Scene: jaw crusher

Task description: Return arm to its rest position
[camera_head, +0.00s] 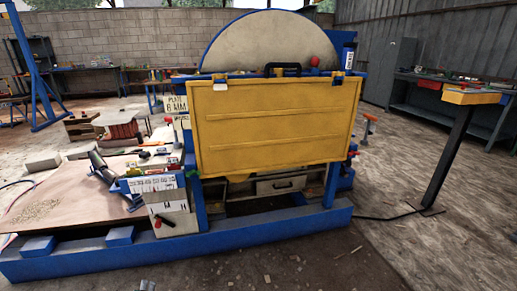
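Neither of my grippers can be made out in the head view. The jaw crusher stands in front of me on a blue base frame (240,235). Its yellow front panel (275,128) hangs closed across the front, with a black handle (283,68) at its top edge. A large pale wheel cover with a blue rim (262,42) rises behind the panel. A red ball knob (315,61) sits at the upper right. A small dark piece (147,285) shows at the bottom edge; I cannot tell what it is.
A drawer (280,185) shows under the panel. A control box on a black post (470,97) stands at the right, with a cable on the floor. A brown board (70,195) with tools lies at the left. The floor at the right is mostly open.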

